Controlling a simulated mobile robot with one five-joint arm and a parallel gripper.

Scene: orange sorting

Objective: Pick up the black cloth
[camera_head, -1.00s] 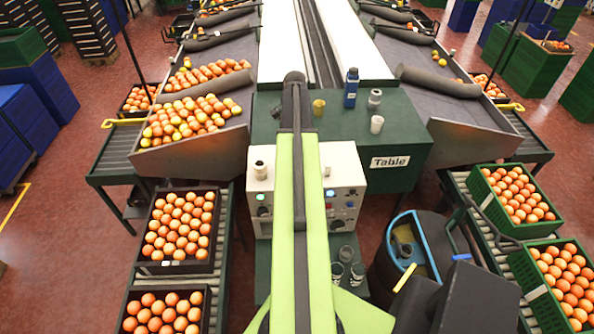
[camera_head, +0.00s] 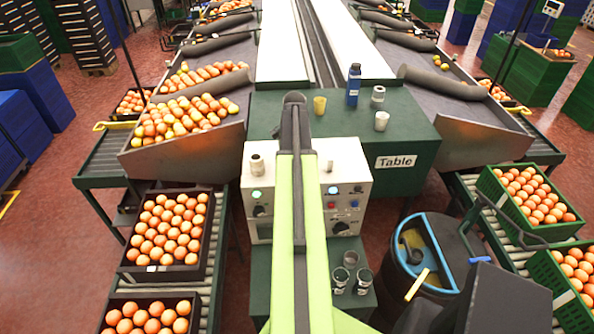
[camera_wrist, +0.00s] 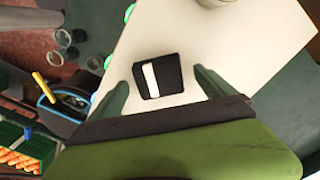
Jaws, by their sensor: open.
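The black cloth (camera_wrist: 170,82) is a small dark square with a white stripe, lying flat on the white top of the control box (camera_wrist: 225,35) in the wrist view. My gripper (camera_wrist: 160,75) is open, with one finger left and one right of the cloth in the picture. The fingers appear apart from the cloth; their height above it is hard to tell. In the head view, my arm covers the middle of the white control box (camera_head: 350,160), and neither the cloth nor the gripper can be made out.
The green table (camera_head: 410,138) behind holds a blue bottle (camera_head: 353,85) and cups. A blue-rimmed barrel (camera_head: 437,250) stands at right; orange crates (camera_head: 168,274) flank both sides.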

